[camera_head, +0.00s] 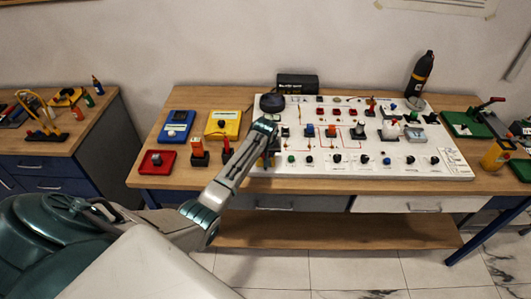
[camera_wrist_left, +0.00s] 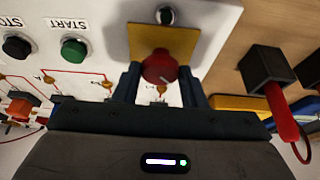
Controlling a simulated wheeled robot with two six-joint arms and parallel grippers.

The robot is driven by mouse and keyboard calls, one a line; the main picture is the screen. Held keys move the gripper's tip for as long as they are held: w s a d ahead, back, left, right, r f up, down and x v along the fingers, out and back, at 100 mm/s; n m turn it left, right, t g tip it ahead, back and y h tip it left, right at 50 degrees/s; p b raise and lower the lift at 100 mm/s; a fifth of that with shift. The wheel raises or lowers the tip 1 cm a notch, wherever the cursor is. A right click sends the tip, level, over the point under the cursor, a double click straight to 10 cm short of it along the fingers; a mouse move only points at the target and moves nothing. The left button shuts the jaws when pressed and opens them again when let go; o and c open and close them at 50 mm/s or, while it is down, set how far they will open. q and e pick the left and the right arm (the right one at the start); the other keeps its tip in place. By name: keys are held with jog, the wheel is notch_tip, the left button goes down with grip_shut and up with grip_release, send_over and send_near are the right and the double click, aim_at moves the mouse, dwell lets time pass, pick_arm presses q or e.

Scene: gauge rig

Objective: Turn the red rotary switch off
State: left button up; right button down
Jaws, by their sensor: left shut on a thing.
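The red rotary switch (camera_wrist_left: 158,66) is a red knob on a yellow plate (camera_wrist_left: 185,42), at the edge of the white panel in the left wrist view. My left gripper (camera_wrist_left: 160,76) has its two dark fingers on either side of the knob and is shut on it. The knob's pointer direction is hard to tell. In the head view my left arm reaches to the left end of the white panel (camera_head: 400,165), and my left gripper (camera_head: 266,154) and the arm hide most of the switch. My right gripper is not in view.
A green START button (camera_wrist_left: 74,50) and a black STOP button (camera_wrist_left: 17,47) are left of the switch in the wrist view. A black block with a red handle (camera_wrist_left: 280,110) stands to the right. Blue (camera_head: 176,127) and yellow (camera_head: 222,125) boxes stand left of the panel.

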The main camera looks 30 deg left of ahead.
pick_arm(q)
jog(key=shift+w+r, duration=0.1)
jog(key=o, duration=1)
jog(key=b+v, duration=0.3)
jog(key=v, duration=0.7)
jog(key=shift+s+d+r, duration=0.1)
jog(key=shift+s+r, duration=0.15)
jog(key=shift+r, duration=0.1)
